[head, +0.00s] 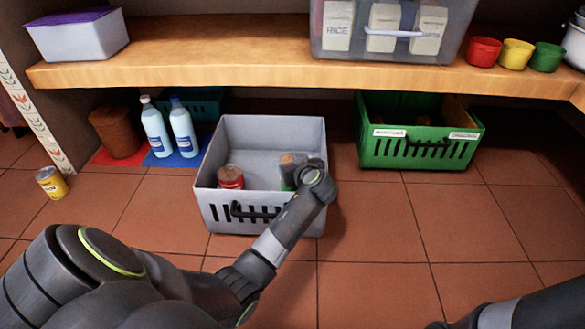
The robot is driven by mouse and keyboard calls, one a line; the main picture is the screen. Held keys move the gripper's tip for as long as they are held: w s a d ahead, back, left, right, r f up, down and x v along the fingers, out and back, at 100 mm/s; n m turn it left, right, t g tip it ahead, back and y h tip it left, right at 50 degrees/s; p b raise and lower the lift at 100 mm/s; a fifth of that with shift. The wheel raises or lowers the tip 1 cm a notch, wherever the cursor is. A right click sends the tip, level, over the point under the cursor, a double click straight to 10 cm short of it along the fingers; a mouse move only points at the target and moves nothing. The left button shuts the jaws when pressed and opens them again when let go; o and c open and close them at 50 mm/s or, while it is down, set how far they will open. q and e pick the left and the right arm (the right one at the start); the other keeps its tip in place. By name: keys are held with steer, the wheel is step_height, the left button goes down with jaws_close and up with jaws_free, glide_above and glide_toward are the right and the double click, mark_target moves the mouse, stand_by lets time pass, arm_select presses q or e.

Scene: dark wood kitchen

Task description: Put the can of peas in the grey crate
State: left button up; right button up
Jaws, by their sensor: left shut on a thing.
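The grey crate (265,132) stands on the tiled floor in the middle of the head view, its slotted front with a dark handle facing me. My left gripper (297,172) is inside the crate at its right side, shut on a green-sided can with a brownish top, the can of peas (287,172). My wrist hides much of this can, and I cannot tell whether it touches the crate floor. A red can (231,177) stands in the crate's front left. My right arm shows at the bottom right, its gripper out of view.
A green crate (420,148) stands behind to the right. Two bottles (168,128), a brown container (115,130) and a yellow can (51,182) are on the left. A wooden shelf (220,58) overhangs the back. Floor at the right front is clear.

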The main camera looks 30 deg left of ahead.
arm_select(q)
steer(key=shift+r, duration=0.1)
steer(key=shift+f+b, duration=0.3)
steer(key=shift+f, duration=0.35)
steer(key=o, duration=1.3)
steer(key=shift+o, duration=0.2)
steer(key=shift+r, duration=0.15)
